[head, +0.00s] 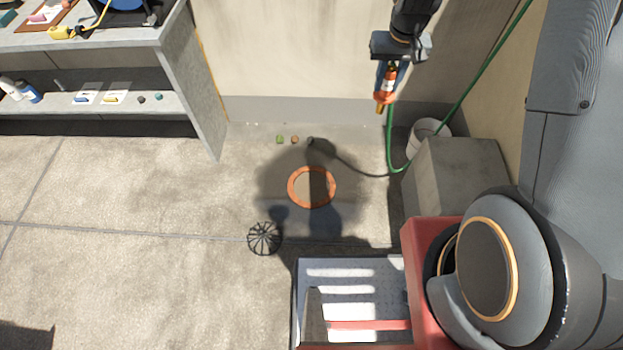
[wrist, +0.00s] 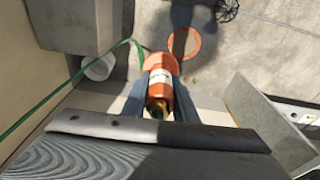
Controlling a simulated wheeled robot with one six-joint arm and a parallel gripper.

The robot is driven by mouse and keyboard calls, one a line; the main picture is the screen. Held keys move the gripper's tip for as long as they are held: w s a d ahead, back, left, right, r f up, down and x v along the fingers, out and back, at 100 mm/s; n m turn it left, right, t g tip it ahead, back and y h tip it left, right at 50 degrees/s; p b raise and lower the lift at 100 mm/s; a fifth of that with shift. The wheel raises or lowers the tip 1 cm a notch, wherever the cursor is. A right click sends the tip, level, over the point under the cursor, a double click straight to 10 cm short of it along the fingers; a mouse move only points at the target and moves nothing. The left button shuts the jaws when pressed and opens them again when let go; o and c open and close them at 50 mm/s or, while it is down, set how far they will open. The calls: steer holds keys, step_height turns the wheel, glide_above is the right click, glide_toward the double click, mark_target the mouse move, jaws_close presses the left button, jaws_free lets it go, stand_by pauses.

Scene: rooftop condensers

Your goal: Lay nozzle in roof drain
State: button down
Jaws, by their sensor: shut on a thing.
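An orange nozzle (head: 386,90) with a pale band and a brass tip hangs from my gripper (head: 390,72), which is shut on it. In the wrist view the nozzle (wrist: 160,92) lies between both fingers. A green hose (head: 389,140) runs close by the nozzle; I cannot tell whether they are joined. The roof drain (head: 292,188) is an orange ring on the concrete, below and to the left of the gripper in the head view, partly in shadow. In the wrist view the drain's ring (wrist: 199,44) shows beyond the nozzle. The nozzle is apart from the drain.
A black wire dome (head: 264,238) lies on the floor near the drain. Small pebble-like bits (head: 280,139) lie by the wall. A white bucket (head: 428,130) and grey block (head: 455,170) stand right. A workbench (head: 186,85) with items stands left.

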steer(key=w+a+f+n+b, duration=0.1)
steer(key=w+a+f+b, duration=0.4)
steer(key=f+b, duration=1.2)
steer(key=w+a+f+n+b, duration=0.1)
steer(key=w+a+f+b, duration=0.4)
steer(key=f+b, duration=1.3)
steer(key=w+a+f+n+b, duration=0.2)
steer(key=w+a+f+b, duration=0.3)
steer(key=f, duration=3.5)
steer(key=shift+w+a+y+b, duration=0.25)
steer(key=shift+a+b, duration=2.25)
steer(key=shift+b, duration=4.05)
steer(key=shift+s+f, duration=0.1)
steer(key=shift+f, duration=0.1)
steer(key=c, duration=1.7)
jaws_free()
steer(key=shift+o, duration=1.3)
